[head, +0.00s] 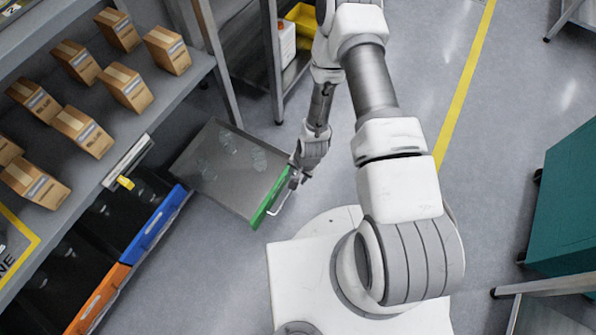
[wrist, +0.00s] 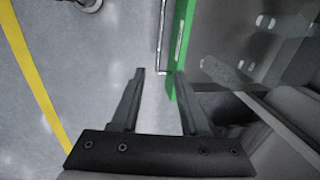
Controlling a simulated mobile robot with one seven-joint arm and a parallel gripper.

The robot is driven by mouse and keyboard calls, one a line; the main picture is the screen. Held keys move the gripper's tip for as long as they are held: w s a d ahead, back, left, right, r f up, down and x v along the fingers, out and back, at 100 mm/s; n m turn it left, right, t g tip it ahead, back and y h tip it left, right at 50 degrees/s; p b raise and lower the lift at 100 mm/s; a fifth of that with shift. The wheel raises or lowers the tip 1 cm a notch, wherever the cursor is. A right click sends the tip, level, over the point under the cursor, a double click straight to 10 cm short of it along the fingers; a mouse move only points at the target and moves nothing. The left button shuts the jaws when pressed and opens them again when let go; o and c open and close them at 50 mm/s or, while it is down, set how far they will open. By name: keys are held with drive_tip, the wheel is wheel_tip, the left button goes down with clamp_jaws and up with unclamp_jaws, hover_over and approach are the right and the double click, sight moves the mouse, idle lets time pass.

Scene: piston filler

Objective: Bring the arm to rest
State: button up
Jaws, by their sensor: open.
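My gripper (head: 297,180) is at the end of my arm, beside the green front (head: 268,200) of a pulled-out grey drawer (head: 205,185). In the wrist view the two fingers of my gripper (wrist: 159,73) are apart with nothing held between them. The drawer's metal handle (wrist: 162,40) shows just beyond the fingertips, in line with the gap. The right fingertip appears close to the green front; I cannot tell whether they touch. The arm reaches out from my white base, bent downward at the far end.
Several cardboard boxes (head: 125,87) stand on a shelf at the left. Blue (head: 155,228) and orange (head: 98,298) fronted bins sit below it. Clear, faint items (head: 225,143) lie in the drawer. A teal cabinet (head: 570,200) is at the right. Grey floor (head: 490,150) between is free.

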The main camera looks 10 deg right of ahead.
drive_tip(key=shift+r, duration=0.35)
idle(0.3)
